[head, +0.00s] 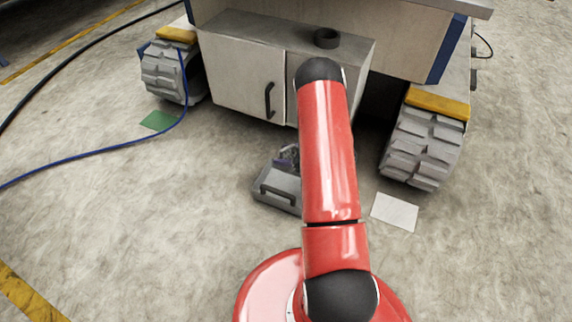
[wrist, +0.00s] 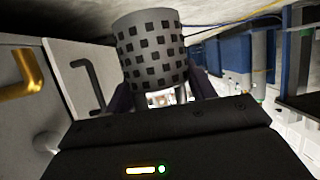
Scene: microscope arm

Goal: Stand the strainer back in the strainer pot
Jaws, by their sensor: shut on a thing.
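The strainer (wrist: 153,50) is a grey cylinder with rows of dark square holes. In the wrist view it is held between the dark fingers of my gripper (wrist: 163,90), which is shut on it. It looks slightly tilted in that view. In the head view my red arm hides the gripper and the strainer. A dark round ring, which looks like the strainer pot (head: 327,38), sits on top of the grey cabinet (head: 240,27). The strainer is apart from it as far as the views show.
The cabinet has a dark door handle (head: 269,100). A grey toolbox (head: 277,188) lies on the floor before it, partly behind my arm. Treaded wheels (head: 163,72) stand either side. A white sheet (head: 394,211), a green patch (head: 159,120) and a blue cable (head: 90,148) lie on open floor.

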